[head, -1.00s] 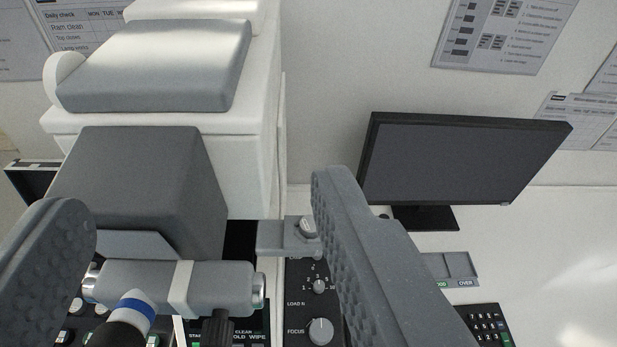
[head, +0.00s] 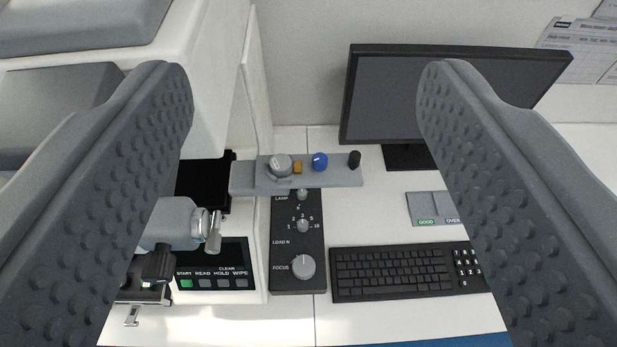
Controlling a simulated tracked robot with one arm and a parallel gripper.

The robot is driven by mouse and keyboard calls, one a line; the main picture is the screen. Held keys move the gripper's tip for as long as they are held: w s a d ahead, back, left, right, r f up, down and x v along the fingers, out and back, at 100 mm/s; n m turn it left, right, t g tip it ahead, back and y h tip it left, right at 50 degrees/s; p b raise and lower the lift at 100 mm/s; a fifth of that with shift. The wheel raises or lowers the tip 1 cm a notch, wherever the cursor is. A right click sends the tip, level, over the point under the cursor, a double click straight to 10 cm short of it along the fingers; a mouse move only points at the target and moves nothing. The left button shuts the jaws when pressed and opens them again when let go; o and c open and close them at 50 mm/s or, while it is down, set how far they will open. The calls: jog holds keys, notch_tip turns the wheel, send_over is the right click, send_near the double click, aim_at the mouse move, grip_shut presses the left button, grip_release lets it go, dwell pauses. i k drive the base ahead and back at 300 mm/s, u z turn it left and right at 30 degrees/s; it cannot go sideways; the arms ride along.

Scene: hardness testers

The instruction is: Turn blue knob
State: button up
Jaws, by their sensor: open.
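The blue knob (head: 320,161) is small and round with a light pointer mark. It sits on a grey bracket (head: 245,177) that sticks out to the right from the tester. A larger grey knob (head: 280,165) and a small yellow block (head: 297,167) are to its left, and a black knob (head: 354,159) is to its right. My gripper (head: 300,85) is wide open and empty. Its two textured fingers stand at the left and right of the picture, with the blue knob between them in the view, farther away and untouched.
A black panel (head: 283,245) with lamp, load and focus knobs lies below the bracket. A keyboard (head: 392,272) and a monitor (head: 447,95) stand to the right. The tester's white body (head: 225,75) and button panel (head: 215,257) are at left. White desk shows between them.

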aim_at(320, 160)
jog(key=k, duration=1.3)
jog(key=u, duration=0.35)
jog(key=i, duration=1.8)
jog(key=z, duration=0.7)
